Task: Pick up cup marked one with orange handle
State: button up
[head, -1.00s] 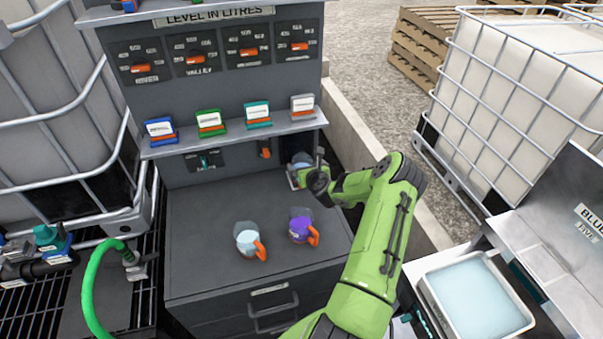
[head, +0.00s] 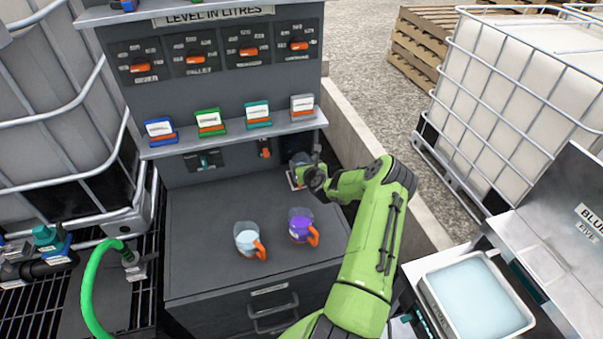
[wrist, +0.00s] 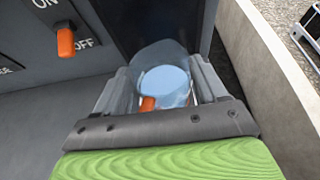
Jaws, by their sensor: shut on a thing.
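My gripper (head: 300,178) reaches to the back right corner of the grey bench, under the shelf. In the wrist view my gripper (wrist: 165,95) is shut on a clear cup (wrist: 165,60) with pale blue contents and an orange handle (wrist: 148,103). In the head view this cup (head: 301,158) is mostly hidden by my gripper. I cannot read a mark on it. Two other clear cups with orange handles stand on the bench: one with pale blue contents (head: 247,240) and one with purple contents (head: 300,226).
A panel with several orange knobs (head: 195,58) rises behind the bench top (head: 200,270). A shelf (head: 240,133) with several coloured cards overhangs the back. An orange ON/OFF switch (wrist: 66,40) is left of the cup. A concrete kerb (head: 345,130) runs along the right. The bench's left part is clear.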

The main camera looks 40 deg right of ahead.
notch_tip(320, 180, up, 11)
jog(key=p, duration=0.2)
jog(key=s+a+b, duration=0.2)
jog(key=s+a, duration=0.3)
jog(key=s, duration=0.3)
jog(key=s+a+b, duration=0.2)
jog(key=s+a, duration=0.2)
jog(key=s, duration=0.5)
jog(key=shift+s+a+r, duration=0.25)
jog(key=shift+s+a, duration=0.05)
jog(key=shift+a, duration=0.05)
